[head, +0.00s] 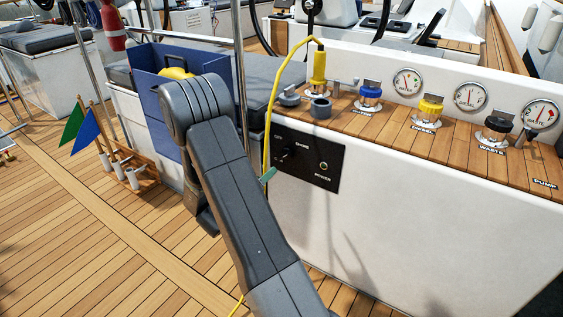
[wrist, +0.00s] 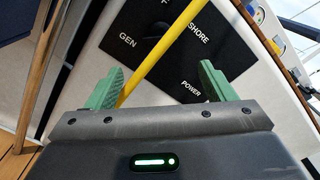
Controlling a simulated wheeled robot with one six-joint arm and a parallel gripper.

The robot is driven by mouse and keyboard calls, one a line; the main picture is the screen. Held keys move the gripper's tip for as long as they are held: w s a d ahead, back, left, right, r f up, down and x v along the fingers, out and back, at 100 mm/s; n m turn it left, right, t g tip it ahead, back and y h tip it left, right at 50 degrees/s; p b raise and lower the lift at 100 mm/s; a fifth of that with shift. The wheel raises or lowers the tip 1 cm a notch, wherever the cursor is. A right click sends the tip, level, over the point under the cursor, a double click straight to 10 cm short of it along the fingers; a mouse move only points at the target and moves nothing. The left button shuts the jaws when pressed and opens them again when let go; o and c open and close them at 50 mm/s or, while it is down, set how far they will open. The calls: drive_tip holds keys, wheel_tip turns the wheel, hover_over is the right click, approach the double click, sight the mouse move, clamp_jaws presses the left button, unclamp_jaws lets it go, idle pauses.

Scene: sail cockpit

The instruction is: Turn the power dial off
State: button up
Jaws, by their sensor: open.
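The power dial (head: 287,151) is a small black knob on a black panel (head: 332,158) set in the white cockpit side. Its pointing direction is hard to make out. In the wrist view the panel (wrist: 222,62) shows the labels GEN, SHORE and POWER, and part of another at the top edge. The knob blends into the black there. My gripper (wrist: 158,84) is open, with green fingers spread before the panel and nothing gripped. In the head view my arm hides most of it; one green fingertip shows just below and left of the dial.
A yellow cable (head: 269,115) hangs from a yellow plug (head: 319,66) past the panel's left side and crosses between my fingers in the wrist view (wrist: 160,50). Blue, yellow and black caps stand on the wooden ledge (head: 395,113). A blue bin (head: 150,60) stands left.

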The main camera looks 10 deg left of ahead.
sight(285, 155)
drive_tip(key=b+x, duration=0.1)
drive_tip(key=x, duration=1)
drive_tip(key=shift+w, duration=0.3)
drive_tip(key=shift+d, duration=0.1)
drive_tip(key=shift+c, duration=0.5)
drive_tip(key=c, duration=0.9)
drive_tip(key=shift+f, duration=0.1)
